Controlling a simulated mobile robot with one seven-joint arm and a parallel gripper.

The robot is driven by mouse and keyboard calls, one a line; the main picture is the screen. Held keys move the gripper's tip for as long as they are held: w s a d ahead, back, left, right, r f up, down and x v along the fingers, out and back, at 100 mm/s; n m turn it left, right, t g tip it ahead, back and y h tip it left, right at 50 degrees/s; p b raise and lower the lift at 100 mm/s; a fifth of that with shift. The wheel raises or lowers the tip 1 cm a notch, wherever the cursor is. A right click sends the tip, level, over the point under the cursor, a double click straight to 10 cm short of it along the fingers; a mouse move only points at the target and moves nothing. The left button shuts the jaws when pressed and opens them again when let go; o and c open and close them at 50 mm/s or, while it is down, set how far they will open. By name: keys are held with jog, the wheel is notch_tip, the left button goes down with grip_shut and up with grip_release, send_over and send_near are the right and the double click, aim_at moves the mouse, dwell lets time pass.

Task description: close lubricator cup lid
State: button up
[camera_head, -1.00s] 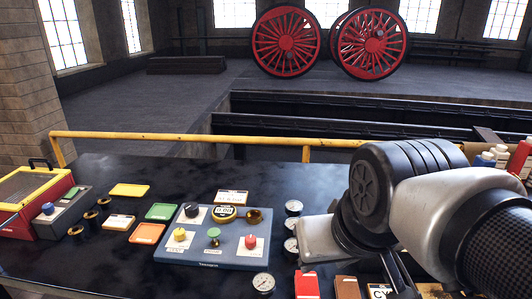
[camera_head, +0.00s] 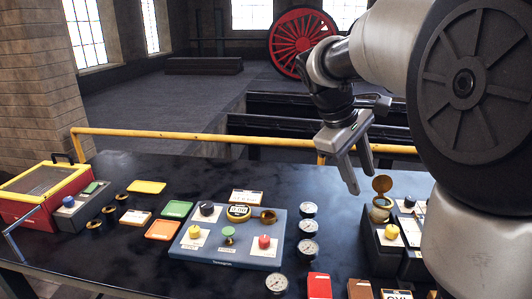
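The lubricator cup (camera_head: 380,212) is a small brass cup on a dark unit at the right of the bench. Its round brass lid (camera_head: 382,184) stands raised at the back of the cup, so the cup is open. My gripper (camera_head: 361,182) points down just left of the lid in the picture, with its two fingers apart and nothing between them. I cannot tell how far in depth it is from the lid, and I see no contact.
A blue-grey panel (camera_head: 206,252) with coloured knobs sits mid-bench. Several gauges (camera_head: 308,247) lie between it and the dark unit (camera_head: 367,238). A red toolbox (camera_head: 28,213) stands at the left. A yellow rail (camera_head: 250,140) runs behind the bench. My arm hides the far right.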

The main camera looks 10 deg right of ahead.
aim_at(381, 184)
jog(key=w+d+f+n+g+h, duration=0.2)
jog(key=w+d+f+h, duration=0.15)
jog(key=w, duration=0.35)
jog(key=w+d+f+n+g+h, duration=0.2)
jog(key=w+d+n+h, duration=0.15)
jog(key=w, duration=0.45)
jog(key=w+a+f+n+g+h, duration=0.2)
jog(key=w+a+f+n+h, duration=0.1)
jog(key=w+f+h, duration=0.3)
jog(key=shift+y, duration=0.4)
jog(key=x, duration=0.6)
jog(key=f+x, duration=0.1)
jog(key=x, duration=1)
jog(key=shift+d+f, duration=0.2)
jog(key=shift+d, duration=0.15)
jog(key=c, duration=0.9)
